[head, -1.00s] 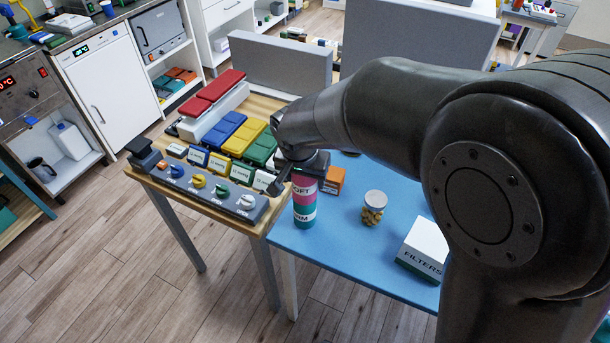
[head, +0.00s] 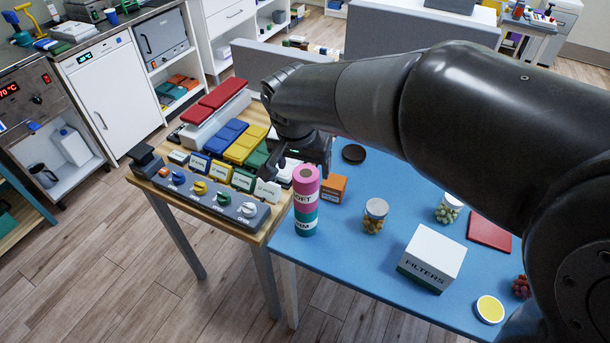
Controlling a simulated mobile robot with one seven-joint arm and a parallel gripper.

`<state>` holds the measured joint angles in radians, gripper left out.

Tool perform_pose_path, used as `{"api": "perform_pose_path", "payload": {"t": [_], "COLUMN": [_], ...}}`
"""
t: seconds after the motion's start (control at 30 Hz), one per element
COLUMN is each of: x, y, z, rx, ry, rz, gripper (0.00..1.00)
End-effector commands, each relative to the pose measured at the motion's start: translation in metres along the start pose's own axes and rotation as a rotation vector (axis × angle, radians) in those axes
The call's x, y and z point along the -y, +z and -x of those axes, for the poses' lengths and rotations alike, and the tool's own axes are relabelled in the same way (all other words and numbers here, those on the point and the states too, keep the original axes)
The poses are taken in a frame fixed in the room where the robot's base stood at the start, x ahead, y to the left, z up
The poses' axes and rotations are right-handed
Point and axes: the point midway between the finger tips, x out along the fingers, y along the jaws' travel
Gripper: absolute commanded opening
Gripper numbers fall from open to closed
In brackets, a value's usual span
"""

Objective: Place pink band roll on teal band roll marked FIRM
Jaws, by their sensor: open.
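The pink band roll (head: 306,187) stands upright on top of the teal band roll (head: 306,219), and the two look aligned as one column. Part of a label ending in "OFT" shows on the pink roll and part of one ending in "RM" on the teal roll. The stack stands near the left front corner of the blue table (head: 350,264). My gripper (head: 285,165) is open, behind and above the stack's upper left, apart from the pink roll. Its fingers are partly hidden against the dark arm.
An orange box (head: 333,188) stands close behind the stack. A jar (head: 375,215) and a white FILTERS box (head: 432,258) stand to the right. On the left, a wooden table carries a grey knob panel (head: 208,194) and small labelled boxes. The blue table's front left is clear.

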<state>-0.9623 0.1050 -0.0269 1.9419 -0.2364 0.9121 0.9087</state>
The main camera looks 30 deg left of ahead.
Motion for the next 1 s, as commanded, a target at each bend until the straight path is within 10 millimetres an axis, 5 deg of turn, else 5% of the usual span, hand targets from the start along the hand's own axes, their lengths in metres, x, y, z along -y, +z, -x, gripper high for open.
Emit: {"api": "perform_pose_path", "payload": {"t": [0.2, 0.57, 0.67, 0.83, 1.0], "x": [0.000, -0.007, -0.034, -0.120, -0.208], "y": [0.000, -0.002, -0.008, -0.014, 0.003], "z": [0.024, 0.029, 0.035, 0.055, 0.073], "rx": [-0.001, -0.001, -0.006, -0.030, -0.069], "ry": [-0.001, 0.000, -0.004, -0.014, -0.018], "rz": [0.000, -0.004, -0.019, -0.056, -0.089], "gripper": [0.76, 0.76, 0.76, 0.76, 0.76]}}
